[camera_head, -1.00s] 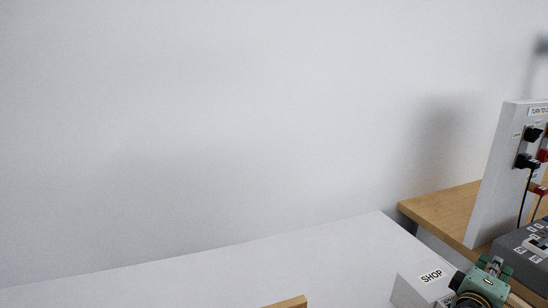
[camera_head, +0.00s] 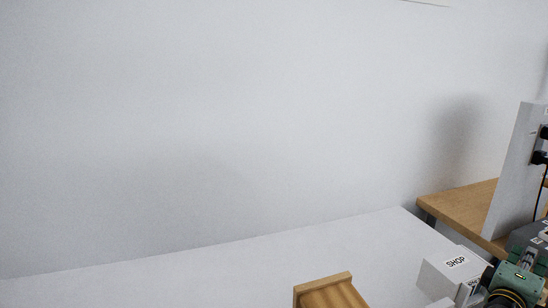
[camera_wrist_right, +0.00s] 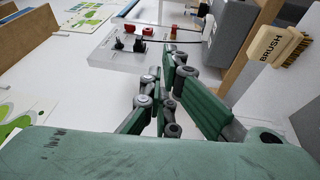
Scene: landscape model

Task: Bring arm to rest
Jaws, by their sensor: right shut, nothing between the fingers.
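My right gripper (camera_head: 525,262), green and black, shows at the lower right corner of the head view, beside a white box (camera_head: 450,268) marked SHOP. Part of my right arm is cut off by the frame's edge. In the right wrist view the green fingers of this gripper (camera_wrist_right: 166,90) come together, shut and empty. They point toward a white panel (camera_wrist_right: 100,55) with black and red plugs and appear apart from it. My left gripper is not in view.
A wooden object (camera_head: 328,290) stands at the bottom of the white table (camera_head: 240,262). A wooden table (camera_head: 460,205) carries an upright white panel (camera_head: 512,170) at right. In the wrist view, a brush (camera_wrist_right: 275,45) and a grey box (camera_wrist_right: 222,25) are near. The white table's left part is clear.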

